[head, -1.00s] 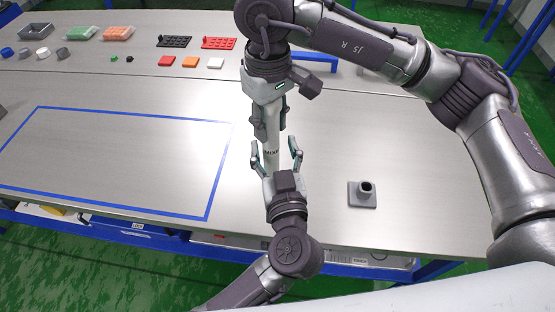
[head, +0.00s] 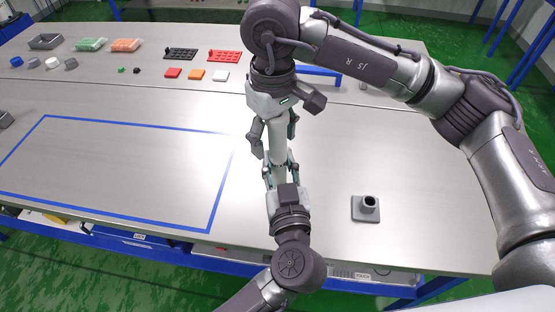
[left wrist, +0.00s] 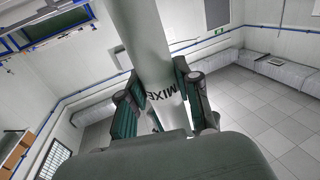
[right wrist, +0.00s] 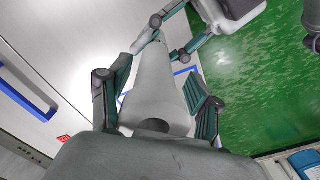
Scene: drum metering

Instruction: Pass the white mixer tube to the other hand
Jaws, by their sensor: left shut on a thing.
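The white mixer tube (head: 278,145) stands roughly upright between my two grippers, above the table. My left gripper (head: 279,171) is shut on its lower part from below. In the left wrist view the tube (left wrist: 145,45) lies between the left fingers, with part of its dark lettering showing. My right gripper (head: 275,130) is above, pointing down, with its fingers spread on both sides of the tube's upper part. In the right wrist view the tube's open end (right wrist: 155,125) faces the palm, and gaps show beside the right fingers.
A grey socket block (head: 368,206) stands on the table to the right of the grippers. A blue taped outline (head: 125,124) marks a clear area to the left. Trays, racks and coloured blocks (head: 197,75) stand at the back.

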